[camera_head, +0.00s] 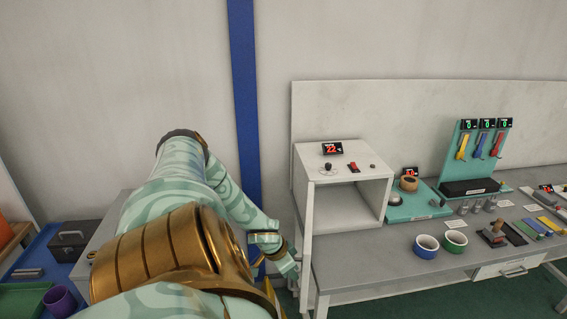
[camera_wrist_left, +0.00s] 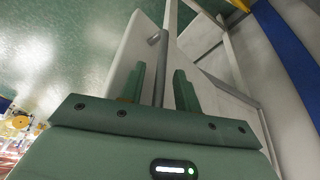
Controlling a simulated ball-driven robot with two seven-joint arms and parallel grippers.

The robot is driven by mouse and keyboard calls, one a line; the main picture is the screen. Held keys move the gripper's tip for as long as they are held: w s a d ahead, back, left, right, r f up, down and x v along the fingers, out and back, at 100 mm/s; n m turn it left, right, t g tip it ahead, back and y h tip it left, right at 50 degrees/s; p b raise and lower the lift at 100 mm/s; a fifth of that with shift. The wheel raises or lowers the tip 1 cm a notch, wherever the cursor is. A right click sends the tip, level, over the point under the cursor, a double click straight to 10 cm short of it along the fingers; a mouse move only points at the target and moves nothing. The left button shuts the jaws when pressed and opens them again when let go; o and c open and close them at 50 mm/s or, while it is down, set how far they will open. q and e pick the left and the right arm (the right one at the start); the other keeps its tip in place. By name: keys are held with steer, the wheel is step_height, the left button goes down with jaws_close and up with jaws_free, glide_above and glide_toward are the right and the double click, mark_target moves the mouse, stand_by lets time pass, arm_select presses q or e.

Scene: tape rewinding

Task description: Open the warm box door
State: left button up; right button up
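The warm box (camera_head: 345,160) is a white cabinet with a red "22" display, at the left end of the bench. Its front is uncovered and its empty inside shows. Its white door (camera_head: 307,235) stands swung out, seen nearly edge-on. My left gripper (camera_head: 288,268) is low at the door's left side, partly hidden by my arm. In the left wrist view, the gripper's fingers (camera_wrist_left: 160,88) are apart, with the grey door handle (camera_wrist_left: 160,60) between them and visible gaps beside it. The door panel (camera_wrist_left: 133,48) is behind the handle. My right gripper is not in view.
The grey bench (camera_head: 375,265) carries two bowls (camera_head: 440,244), a teal scale-like unit (camera_head: 410,202) and a tool rack (camera_head: 478,150) to the right. A blue table (camera_head: 38,258) stands at the left. A blue wall post (camera_head: 245,100) rises behind my arm.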

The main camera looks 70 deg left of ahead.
arm_select(q)
steer(key=v, duration=1.5)
steer(key=shift+r, duration=0.4)
